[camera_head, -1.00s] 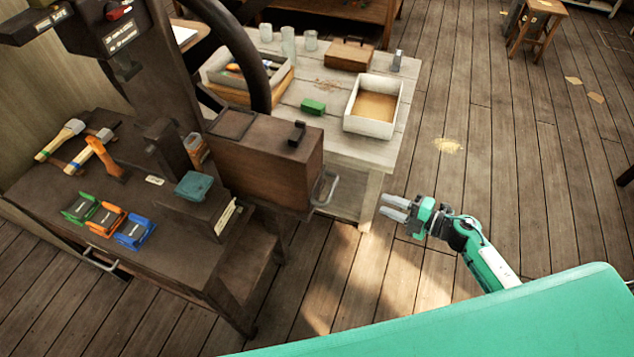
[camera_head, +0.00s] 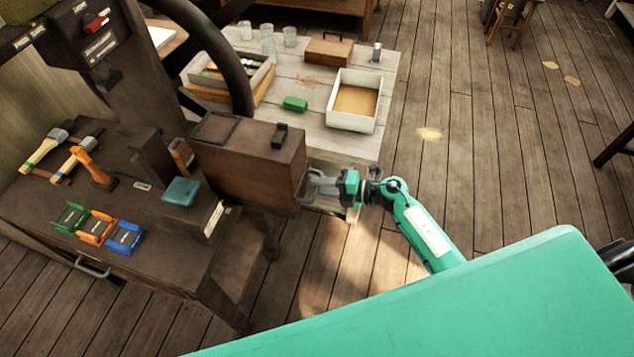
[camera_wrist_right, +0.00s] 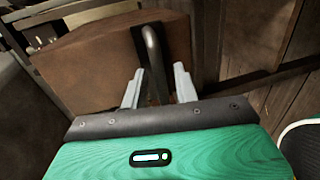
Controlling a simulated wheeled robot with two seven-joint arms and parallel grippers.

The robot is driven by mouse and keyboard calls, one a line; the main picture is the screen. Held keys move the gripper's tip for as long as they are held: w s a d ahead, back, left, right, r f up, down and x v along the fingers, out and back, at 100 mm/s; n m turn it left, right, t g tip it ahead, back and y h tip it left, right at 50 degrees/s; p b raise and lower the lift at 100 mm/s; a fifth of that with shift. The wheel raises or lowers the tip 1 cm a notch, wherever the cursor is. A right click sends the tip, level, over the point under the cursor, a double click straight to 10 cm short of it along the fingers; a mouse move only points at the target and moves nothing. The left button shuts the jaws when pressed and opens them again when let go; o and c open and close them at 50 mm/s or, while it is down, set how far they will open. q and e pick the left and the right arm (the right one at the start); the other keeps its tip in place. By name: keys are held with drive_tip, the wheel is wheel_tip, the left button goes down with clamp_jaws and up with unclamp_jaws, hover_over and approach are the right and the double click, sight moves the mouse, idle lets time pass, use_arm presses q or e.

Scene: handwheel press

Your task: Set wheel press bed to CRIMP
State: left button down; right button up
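The wheel press stands at the left, with a dark handwheel (camera_head: 236,75) and an upright column. A brown wooden block (camera_head: 246,170) sits on its right side, with a metal handle (camera_head: 301,187) on the block's right end. The handle also shows in the right wrist view (camera_wrist_right: 152,55). My right gripper (camera_head: 318,184) is at this handle. In the wrist view its two grey fingers (camera_wrist_right: 157,88) stand apart, one on each side of the handle, with gaps visible. A pale label (camera_head: 214,219) on the press front is too small to read. My left gripper is not in view.
Green, orange and blue pieces (camera_head: 97,228) and hammers (camera_head: 46,150) lie on the dark bench. A pale table (camera_head: 300,80) behind carries a white tray (camera_head: 352,122), a green block (camera_head: 294,104) and jars. Floor is free at the right.

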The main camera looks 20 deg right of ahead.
drive_tip(key=shift+x, duration=0.75)
clamp_jaws()
